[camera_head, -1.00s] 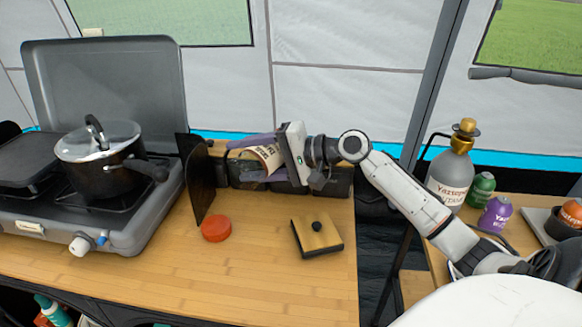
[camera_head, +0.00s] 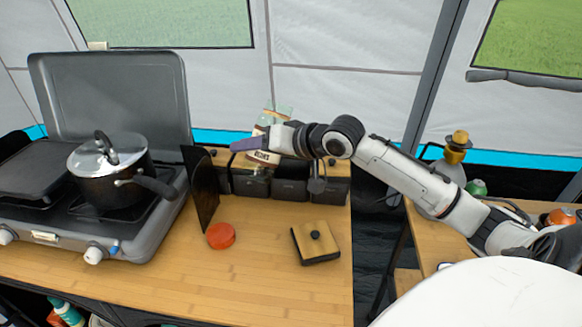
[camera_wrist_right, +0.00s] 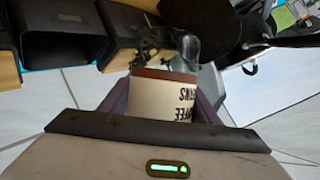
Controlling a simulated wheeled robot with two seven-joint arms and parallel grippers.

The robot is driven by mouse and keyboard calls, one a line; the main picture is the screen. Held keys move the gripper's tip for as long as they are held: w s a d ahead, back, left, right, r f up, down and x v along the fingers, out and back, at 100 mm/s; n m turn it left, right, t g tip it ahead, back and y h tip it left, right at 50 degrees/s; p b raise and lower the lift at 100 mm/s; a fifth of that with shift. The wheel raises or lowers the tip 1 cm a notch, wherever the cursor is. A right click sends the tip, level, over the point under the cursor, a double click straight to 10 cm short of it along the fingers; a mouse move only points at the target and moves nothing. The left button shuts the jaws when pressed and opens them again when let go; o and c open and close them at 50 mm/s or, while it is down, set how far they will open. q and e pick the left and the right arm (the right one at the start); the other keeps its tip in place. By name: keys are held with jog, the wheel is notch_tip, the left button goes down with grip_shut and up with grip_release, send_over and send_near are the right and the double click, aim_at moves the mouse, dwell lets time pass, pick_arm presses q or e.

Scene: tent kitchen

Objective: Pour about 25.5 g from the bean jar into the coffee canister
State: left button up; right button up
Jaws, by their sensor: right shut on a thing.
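The bean jar (camera_head: 264,157), clear glass with a cream label, is held above the back row of dark canisters. It looks nearer upright than sideways in the head view, but its exact tilt is unclear. My right gripper (camera_head: 252,145) is shut on it. In the right wrist view the label (camera_wrist_right: 162,97) shows between the fingers, lettering upside down, with clear glass (camera_wrist_right: 187,50) beyond. A canister without a visible lid (camera_head: 290,183) stands below and right of the jar; I take it as the coffee canister. Its contents are hidden. My left gripper is out of view.
A wood-topped black lid (camera_head: 317,240) and a red lid (camera_head: 221,235) lie on the counter (camera_head: 270,285). A dark upright panel (camera_head: 202,190) separates the canisters from the stove with its pot (camera_head: 108,178). The front counter is clear.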

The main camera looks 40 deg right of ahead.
aim_at(258, 128)
jog(key=shift+a+f+n, duration=0.15)
jog(key=shift+f+n, duration=0.15)
jog(key=shift+f, duration=0.2)
jog(key=shift+n+h, duration=0.6)
jog(key=shift+h, duration=0.2)
jog(key=shift+f+n+t+h+b, duration=0.3)
jog(key=shift+f+n+h+b, duration=0.15)
jog(key=shift+f, duration=0.4)
jog(key=shift+r+n+h+p, duration=0.25)
jog(key=shift+r+n+p, duration=0.15)
jog(key=shift+n+p, duration=0.1)
jog(key=shift+r, duration=0.1)
jog(key=shift+d+r+n+t+h, duration=0.2)
jog(key=shift+r+n+t+h, duration=0.1)
jog(key=shift+r, duration=0.25)
notch_tip(258, 128, up, 6)
jog(key=shift+r, duration=0.15)
